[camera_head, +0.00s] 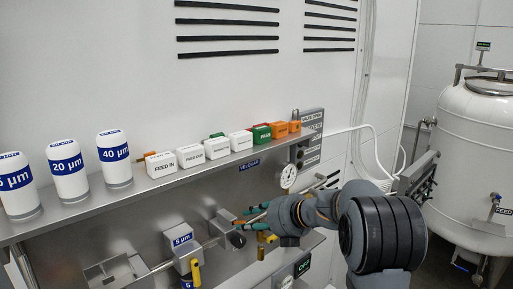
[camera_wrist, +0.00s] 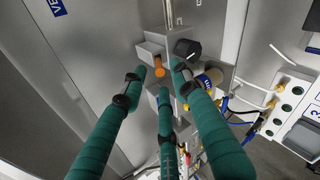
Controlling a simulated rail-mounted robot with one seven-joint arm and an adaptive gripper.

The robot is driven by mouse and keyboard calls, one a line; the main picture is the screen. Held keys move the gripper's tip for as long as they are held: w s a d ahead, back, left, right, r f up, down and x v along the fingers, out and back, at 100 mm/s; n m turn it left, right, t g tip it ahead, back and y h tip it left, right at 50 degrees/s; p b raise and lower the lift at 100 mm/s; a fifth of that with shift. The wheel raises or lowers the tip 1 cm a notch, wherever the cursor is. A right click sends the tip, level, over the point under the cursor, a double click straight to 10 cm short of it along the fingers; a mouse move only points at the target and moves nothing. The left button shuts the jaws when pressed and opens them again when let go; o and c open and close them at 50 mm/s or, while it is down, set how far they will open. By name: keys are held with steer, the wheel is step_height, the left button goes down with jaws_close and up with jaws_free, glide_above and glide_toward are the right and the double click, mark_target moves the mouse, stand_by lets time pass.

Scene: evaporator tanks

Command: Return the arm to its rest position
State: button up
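My gripper (camera_head: 254,217) reaches in from the right, in front of the steel panel below the shelf. Its teal fingers show in the wrist view (camera_wrist: 160,80). They are spread apart with nothing clearly held between them. Past the fingertips is a grey block (camera_wrist: 153,50) with an orange tip (camera_wrist: 159,71) and a black knob (camera_wrist: 187,48). Whether a finger touches the block, I cannot tell. In the head view my arm runs from the gripper to the lower right and hides part of the panel.
A steel shelf (camera_head: 90,205) carries white filter cartridges (camera_head: 113,160), labelled white blocks (camera_head: 190,157) and coloured lockout pieces (camera_head: 262,133). A gauge (camera_head: 288,177) and a yellow-handled valve (camera_head: 196,272) are on the panel. A white tank (camera_head: 470,150) stands at the right.

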steer(key=b+x, duration=0.1)
steer(key=x, duration=0.4)
steer(key=shift+s+d+f+b, duration=0.15)
steer(key=shift+d+f+b, duration=0.1)
steer(key=shift+f+b, duration=0.15)
steer(key=shift+y+b, duration=0.3)
steer(key=shift+b, duration=0.2)
steer(key=shift+s+r+t+b, duration=0.15)
steer(key=shift+r+t+b, duration=0.25)
steer(key=shift+b, duration=0.4)
steer(key=shift+d, duration=0.1)
steer(key=shift+r+p, duration=0.2)
steer(key=shift+p, duration=0.3)
